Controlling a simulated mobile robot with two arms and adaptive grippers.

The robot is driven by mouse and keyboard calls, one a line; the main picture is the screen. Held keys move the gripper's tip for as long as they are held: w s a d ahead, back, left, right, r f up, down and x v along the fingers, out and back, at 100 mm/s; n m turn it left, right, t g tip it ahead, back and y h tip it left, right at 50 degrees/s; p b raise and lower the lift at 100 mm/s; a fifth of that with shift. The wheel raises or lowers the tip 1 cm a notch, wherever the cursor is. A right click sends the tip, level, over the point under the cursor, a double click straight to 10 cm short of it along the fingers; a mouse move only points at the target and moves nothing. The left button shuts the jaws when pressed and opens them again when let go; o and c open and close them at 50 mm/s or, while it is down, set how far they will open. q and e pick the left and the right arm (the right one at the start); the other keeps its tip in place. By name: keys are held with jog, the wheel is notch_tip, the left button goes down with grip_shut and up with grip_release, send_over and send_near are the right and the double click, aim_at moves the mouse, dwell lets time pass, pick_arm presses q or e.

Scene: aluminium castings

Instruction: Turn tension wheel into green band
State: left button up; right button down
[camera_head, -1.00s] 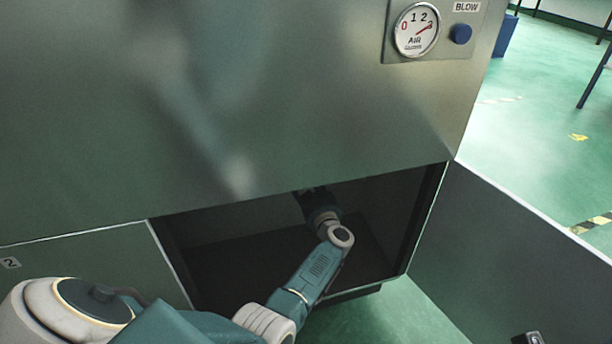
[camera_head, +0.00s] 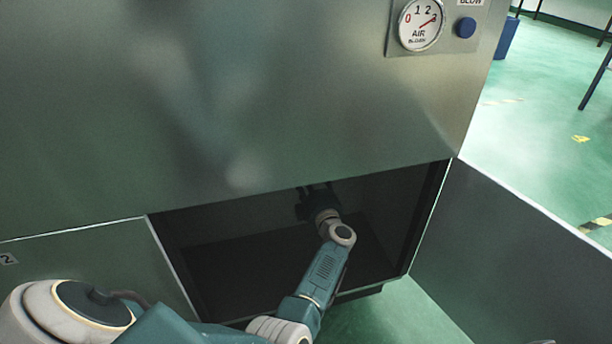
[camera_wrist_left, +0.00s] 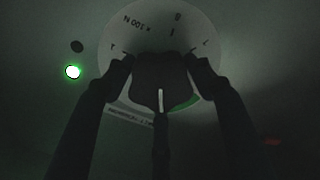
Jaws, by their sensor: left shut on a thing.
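The tension wheel (camera_wrist_left: 160,80) is a dark knob with a pale pointer line, in the middle of a light round dial (camera_wrist_left: 150,30) in the left wrist view. The pointer line aims toward the bottom of the picture. The green band (camera_wrist_left: 184,103) is a short arc at the dial's lower right, just right of the pointer line. My left gripper (camera_wrist_left: 161,78) is shut on the wheel, one finger on each side. In the head view my left gripper (camera_head: 316,200) is dark and reaches into the open compartment; the wheel is hidden there. My right gripper is not in view.
The dark compartment (camera_head: 240,230) lies under a large metal panel (camera_head: 250,100) with an air gauge (camera_head: 421,24) and a blue button (camera_head: 466,28). An open door (camera_head: 530,250) stands at the right. A green lamp (camera_wrist_left: 73,72) glows left of the dial.

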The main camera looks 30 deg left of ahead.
pick_arm(q)
jog(key=n, duration=0.1)
jog(key=d+f+n, duration=0.1)
jog(key=n, duration=0.1)
jog(key=shift+w+h+b, duration=0.2)
jog(key=shift+h+b, duration=0.1)
jog(key=shift+b, duration=0.1)
jog(key=shift+r+n, duration=0.1)
jog(key=shift+n, duration=0.2)
jog(key=shift+w+r, duration=0.15)
jog(key=o, duration=1.2)
jog(key=shift+w+d, duration=0.1)
jog(key=shift+d, duration=0.05)
jog(key=shift+w, duration=0.1)
jog(key=shift+s+a, duration=0.2)
jog(key=shift+a, duration=0.1)
